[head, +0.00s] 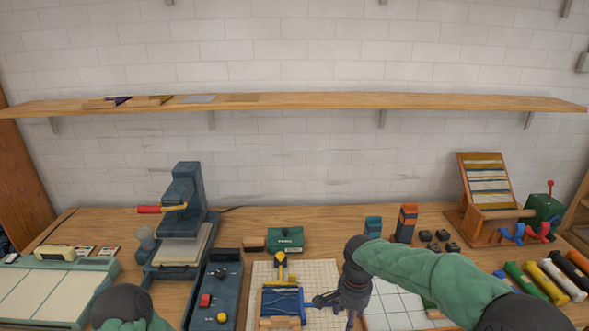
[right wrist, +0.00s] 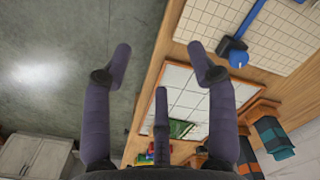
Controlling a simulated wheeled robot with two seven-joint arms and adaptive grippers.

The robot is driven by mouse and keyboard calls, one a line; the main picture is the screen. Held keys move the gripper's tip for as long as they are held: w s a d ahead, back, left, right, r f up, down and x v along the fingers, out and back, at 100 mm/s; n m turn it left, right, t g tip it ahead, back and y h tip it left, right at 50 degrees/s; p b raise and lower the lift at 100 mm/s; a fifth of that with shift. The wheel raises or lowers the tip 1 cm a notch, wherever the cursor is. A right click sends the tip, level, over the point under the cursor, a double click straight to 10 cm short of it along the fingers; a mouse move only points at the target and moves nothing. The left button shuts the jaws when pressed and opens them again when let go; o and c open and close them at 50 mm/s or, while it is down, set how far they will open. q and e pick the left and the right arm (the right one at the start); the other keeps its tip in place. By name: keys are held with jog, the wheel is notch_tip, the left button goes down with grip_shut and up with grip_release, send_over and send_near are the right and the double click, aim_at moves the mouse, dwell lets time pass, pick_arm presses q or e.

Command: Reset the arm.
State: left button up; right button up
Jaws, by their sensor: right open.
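My right arm comes in from the right in the head view, in a green sleeve. Its gripper (head: 350,308) points down over the bench between the gridded mat and the white tiled board, partly cut off by the lower edge. In the right wrist view the gripper (right wrist: 160,58) has its purple fingers spread wide with nothing between them. The white tiled board (right wrist: 182,100) lies below it. Of my left arm only a dark rounded joint and a bit of green sleeve show at the lower left of the head view; its gripper is out of sight.
A gridded mat (head: 324,271) holds a blue tool (head: 281,302). A dark press (head: 185,205), control box (head: 216,285) and pale-topped unit (head: 60,288) stand left. A striped rack (head: 487,190) and several coloured rolls (head: 548,278) stand right. A wooden shelf (head: 300,100) spans the wall.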

jog(key=s+a+f+n+y, duration=0.2)
jog(key=s+f, duration=0.2)
jog(key=f, duration=0.6)
jog(key=s+a+f+n+y, duration=0.1)
jog(key=s+a+f, duration=0.15)
jog(key=f, duration=0.75)
jog(key=s+f+n, duration=0.2)
jog(key=s+f, duration=0.8)
jog(key=s, duration=0.5)
jog(key=shift+s+y, duration=0.2)
jog(key=shift+y, duration=0.2)
jog(key=shift+w+n, duration=0.1)
jog(key=shift+n, duration=0.2)
